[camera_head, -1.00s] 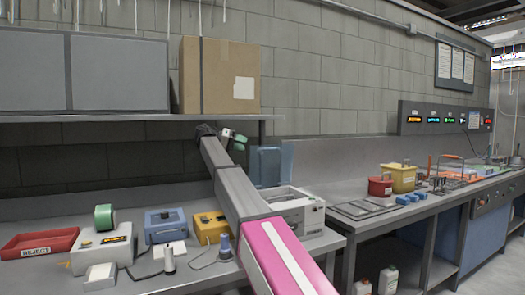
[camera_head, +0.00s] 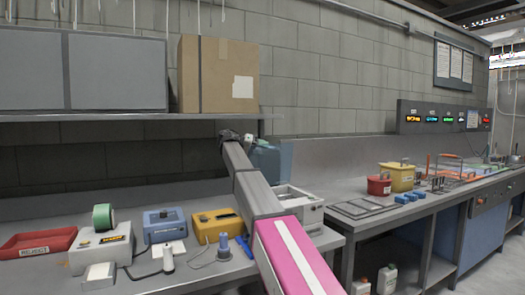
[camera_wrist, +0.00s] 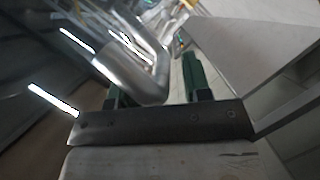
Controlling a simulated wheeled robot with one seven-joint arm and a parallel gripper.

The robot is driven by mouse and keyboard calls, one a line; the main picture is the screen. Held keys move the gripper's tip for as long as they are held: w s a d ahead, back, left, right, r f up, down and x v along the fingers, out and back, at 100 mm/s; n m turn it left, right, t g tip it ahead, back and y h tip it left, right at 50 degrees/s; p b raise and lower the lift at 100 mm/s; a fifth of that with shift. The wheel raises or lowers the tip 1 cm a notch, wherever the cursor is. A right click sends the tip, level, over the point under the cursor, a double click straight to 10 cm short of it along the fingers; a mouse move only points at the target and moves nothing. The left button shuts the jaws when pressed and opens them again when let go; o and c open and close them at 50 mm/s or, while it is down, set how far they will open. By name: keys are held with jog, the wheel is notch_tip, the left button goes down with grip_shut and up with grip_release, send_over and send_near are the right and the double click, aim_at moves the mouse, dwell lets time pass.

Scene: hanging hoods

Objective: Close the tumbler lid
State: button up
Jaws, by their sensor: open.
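A white box-shaped machine with an open top (camera_head: 308,205) stands at the right end of the near bench; I take it for the tumbler. A blue-grey panel (camera_head: 274,160), apparently its raised lid, stands above its back edge, partly covered by my arm. My wrist is at the panel's upper left in the head view, and the fingertips are hidden there. In the wrist view my gripper (camera_wrist: 153,82) is open, with green fingers apart. A blurred silver curved part (camera_wrist: 143,72) shows in front of or between the fingers; I cannot tell whether it touches them.
A shelf (camera_head: 130,116) with a cardboard box (camera_head: 215,75) hangs above the bench. A red tray (camera_head: 38,243), a green tape roll (camera_head: 103,217), a blue box (camera_head: 165,224) and a yellow box (camera_head: 216,226) stand left of my arm. Another bench with several items is at the right.

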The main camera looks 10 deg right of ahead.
grip_shut()
jog(key=shift+s+d+f, duration=0.1)
jog(key=shift+s, duration=0.1)
dwell(0.3)
